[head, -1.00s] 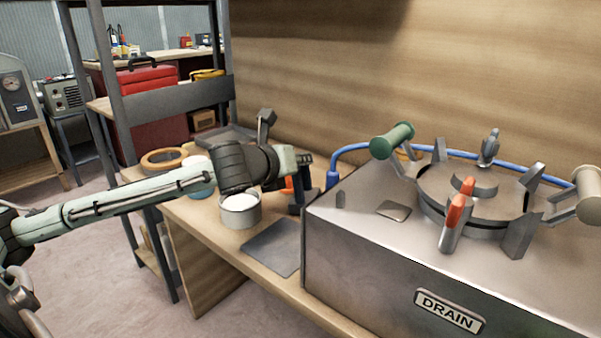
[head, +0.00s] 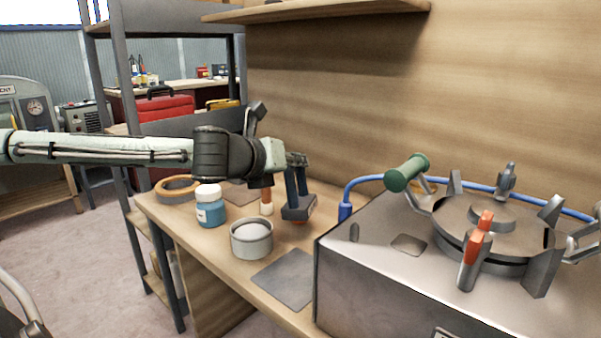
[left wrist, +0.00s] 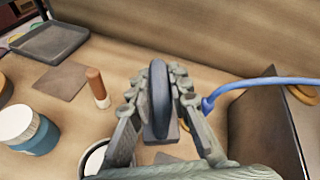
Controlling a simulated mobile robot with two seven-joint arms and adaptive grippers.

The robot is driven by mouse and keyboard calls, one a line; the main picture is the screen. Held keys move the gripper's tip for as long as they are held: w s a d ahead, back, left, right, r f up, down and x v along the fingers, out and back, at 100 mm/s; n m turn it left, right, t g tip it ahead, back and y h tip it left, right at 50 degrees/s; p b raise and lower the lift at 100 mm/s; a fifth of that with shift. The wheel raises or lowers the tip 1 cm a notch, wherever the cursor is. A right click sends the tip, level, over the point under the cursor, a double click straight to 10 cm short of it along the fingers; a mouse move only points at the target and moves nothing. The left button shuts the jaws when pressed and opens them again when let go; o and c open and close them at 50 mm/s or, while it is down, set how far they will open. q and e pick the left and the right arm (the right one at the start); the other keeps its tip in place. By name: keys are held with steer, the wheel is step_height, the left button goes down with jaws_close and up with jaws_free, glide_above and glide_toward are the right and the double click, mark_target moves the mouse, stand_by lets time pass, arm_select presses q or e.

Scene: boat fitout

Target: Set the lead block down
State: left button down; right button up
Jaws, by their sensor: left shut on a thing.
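The lead block (head: 299,208) is a dark grey block with an upright dark handle. My left gripper (head: 297,165) is shut on that handle, and the block hangs upright below the fingers, over the back of the wooden bench. In the left wrist view the handle (left wrist: 159,88) stands between the two fingers (left wrist: 160,105). Whether the block's underside touches the bench cannot be told. A flat grey square plate (head: 287,279) lies bare at the bench's front, beside the steel housing. My right gripper is not in view.
Left of the block stand an orange-brown cylinder (head: 266,204), a metal tin (head: 251,240) with white contents and a blue jar (head: 210,210). A tan ring (head: 177,188) lies farther left. The steel housing (head: 380,270) with a blue hose (head: 362,180) rises at right.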

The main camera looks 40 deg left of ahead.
arm_select(q)
steer(key=s+a+r, duration=0.5)
steer(key=a, duration=0.1)
stand_by(0.3)
